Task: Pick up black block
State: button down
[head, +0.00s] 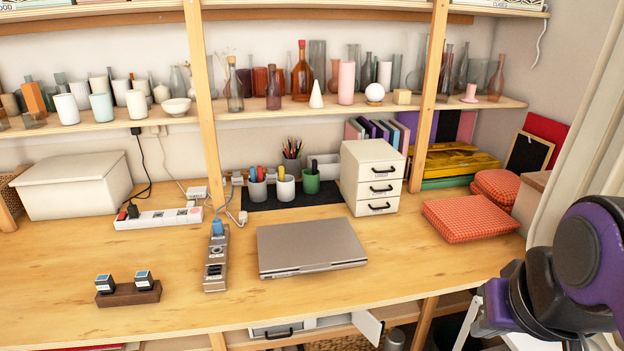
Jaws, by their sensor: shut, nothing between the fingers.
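No plain black block stands out in the head view. Two small dark blocks with pale labelled tops, a left one (105,285) and a right one (144,281), sit side by side on a dark brown wooden stand (128,295) at the front left of the desk. I cannot tell whether either is the black block. My purple and black arm enters at the lower right, far from these blocks. My gripper's fingers cannot be made out in the view.
A silver laptop (310,246) lies shut mid-desk, beside a metal power strip (216,262) with a blue plug. A white drawer box (373,177), red checked cushions (470,215) and a white lidded box (75,185) stand behind. The desk (60,260) is clear at left.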

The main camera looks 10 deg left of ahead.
aim_at(143, 280)
jog(key=j+u, duration=0.1)
jog(key=u, duration=0.35)
jog(key=j+u, duration=0.1)
jog(key=u, duration=0.3)
jog(key=j+u, duration=0.1)
jog(key=u, duration=0.35)
jog(key=j+u, duration=0.1)
jog(key=u, duration=0.35)
